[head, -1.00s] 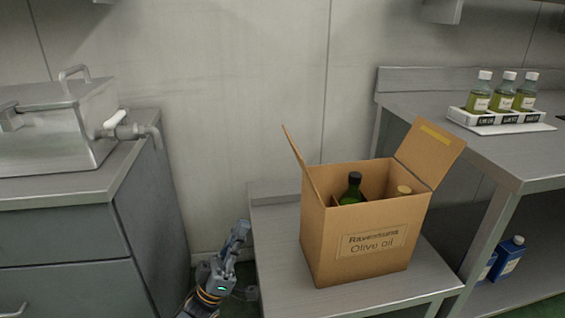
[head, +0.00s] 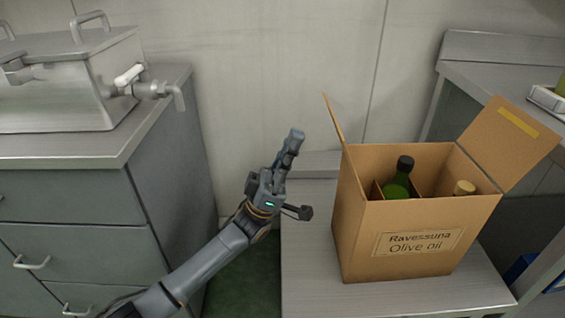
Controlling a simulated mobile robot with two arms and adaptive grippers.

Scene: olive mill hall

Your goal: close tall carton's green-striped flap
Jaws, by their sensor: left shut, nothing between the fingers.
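The tall carton (head: 400,245) stands on a low grey bench, labelled "Ravessuna Olive oil". Its top is open. A green bottle with a black cap (head: 399,181) and a second bottle with a tan top (head: 464,187) show inside. The left flap (head: 334,120) stands up, seen nearly edge-on, so any stripe on it cannot be told. The right flap (head: 508,143) leans outward and bears a yellow stripe. I see no green stripe. My left gripper (head: 295,136) is shut and empty, pointing up, left of the carton and apart from it. My right gripper is not in view.
The low bench (head: 309,255) has bare top left of the carton. A steel tank with a tap (head: 130,75) stands on the drawer cabinet (head: 80,210) at left. A higher bench (head: 500,84) with a white rack (head: 548,98) is at right.

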